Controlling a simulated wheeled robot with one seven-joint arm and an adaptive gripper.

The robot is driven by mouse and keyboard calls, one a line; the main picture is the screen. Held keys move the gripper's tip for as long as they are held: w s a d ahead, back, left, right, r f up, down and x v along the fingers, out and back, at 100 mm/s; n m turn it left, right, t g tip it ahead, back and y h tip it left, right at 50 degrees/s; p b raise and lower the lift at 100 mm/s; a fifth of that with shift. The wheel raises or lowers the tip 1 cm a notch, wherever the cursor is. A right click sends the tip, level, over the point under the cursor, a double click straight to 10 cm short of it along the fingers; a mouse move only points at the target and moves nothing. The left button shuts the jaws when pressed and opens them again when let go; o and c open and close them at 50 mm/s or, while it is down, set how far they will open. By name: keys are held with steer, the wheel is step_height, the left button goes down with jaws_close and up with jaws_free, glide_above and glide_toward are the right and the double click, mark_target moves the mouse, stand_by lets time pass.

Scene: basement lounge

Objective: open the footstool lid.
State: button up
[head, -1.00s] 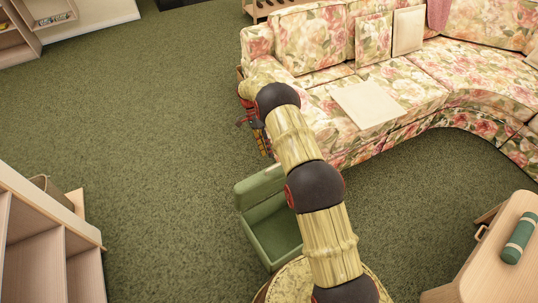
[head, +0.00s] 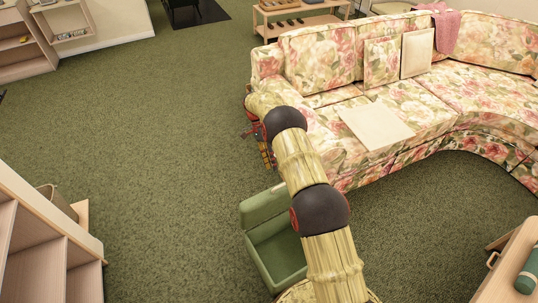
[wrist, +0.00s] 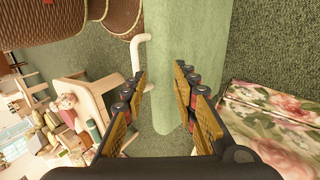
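The green footstool (head: 272,245) stands on the carpet below my arm in the head view. Its lid (head: 262,208) is raised at the far side, and the hollow inside shows. Part of the footstool is hidden behind my arm. My gripper (head: 267,160) is above and beyond the raised lid, partly hidden by my wrist. In the wrist view my gripper (wrist: 160,70) is open, with two separate fingers and nothing held between them. A pale green surface (wrist: 185,40), probably the lid, lies past the fingertips; I cannot tell whether they touch it.
The floral sofa (head: 400,110) stands close to the right of my gripper. A wooden shelf (head: 50,240) is at the lower left and a wooden table (head: 508,270) at the lower right. A pale curved handle (wrist: 140,52) shows in the wrist view. Carpet at left is clear.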

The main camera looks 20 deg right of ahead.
steer(key=d+v, duration=0.1)
steer(key=v, duration=1)
steer(key=shift+w+a+r, duration=0.15)
steer(key=shift+a+r, duration=0.05)
steer(key=shift+a, duration=0.3)
